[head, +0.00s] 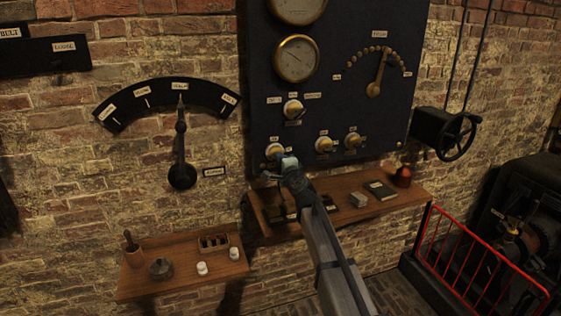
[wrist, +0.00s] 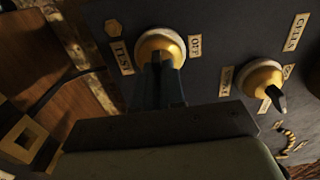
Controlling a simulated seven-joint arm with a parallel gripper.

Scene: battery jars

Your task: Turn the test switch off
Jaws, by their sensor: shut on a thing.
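The test switch (head: 274,151) is a brass knob with a pale rim, low on the left of the dark panel (head: 330,105). In the wrist view the switch (wrist: 160,45) sits between a plate reading TEST (wrist: 119,57) on the left and one reading OFF (wrist: 195,47) on the right. My gripper (head: 281,160) is at the switch. In the wrist view my gripper (wrist: 158,75) is shut on the switch's dark lever, which is mostly hidden between the fingers. The lever's exact direction cannot be told.
A neighbouring brass switch (wrist: 261,77), with a plate reading CELLS, is close on the right in the wrist view. A wooden shelf (head: 410,190) lies below the panel, holding a dark book (head: 380,190) and a red bottle (head: 403,176). A red railing (head: 480,255) stands at the right.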

